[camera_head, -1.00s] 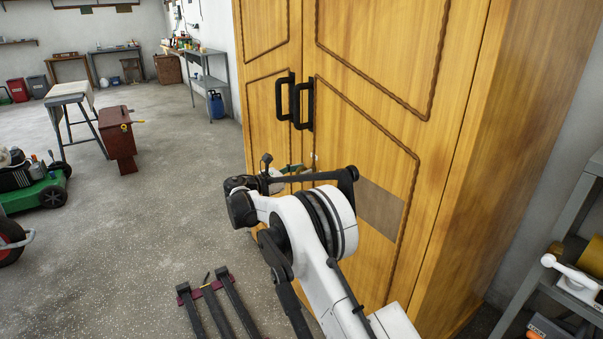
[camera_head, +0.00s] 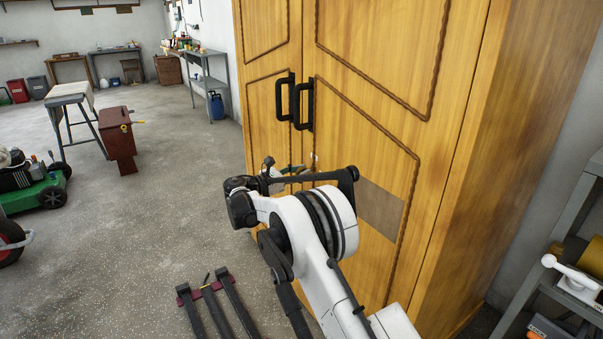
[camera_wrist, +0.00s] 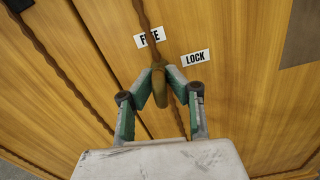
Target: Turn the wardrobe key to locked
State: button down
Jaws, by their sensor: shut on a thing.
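The wooden wardrobe (camera_head: 375,130) stands shut, with two black handles (camera_head: 304,105) on its doors. In the wrist view, white labels reading FREE (camera_wrist: 150,37) and LOCK (camera_wrist: 195,58) sit on the door (camera_wrist: 240,110). The brownish key (camera_wrist: 159,88) shows just below them, with its upper end near the gap between the labels. My gripper (camera_wrist: 160,78), with green finger pads, is shut on the key, one finger on each side. The key's shaft and keyhole are hidden. In the head view my arm covers most of the gripper, close to the door face.
A grey metal shelf (camera_head: 560,250) with tools stands right of the wardrobe. A green mower (camera_head: 35,190), a red-brown box (camera_head: 117,140) and a trestle (camera_head: 70,98) stand to the left. Open concrete floor lies between them and the wardrobe.

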jog(key=m, duration=0.8)
jog(key=shift+s+d+f+b, duration=0.1)
jog(key=shift+b, duration=0.25)
jog(key=m, duration=0.4)
jog(key=shift+f+m, duration=0.1)
jog(key=shift+m, duration=2)
jog(key=c, duration=1.7)
grip_release()
jog(key=shift+c, duration=0.2)
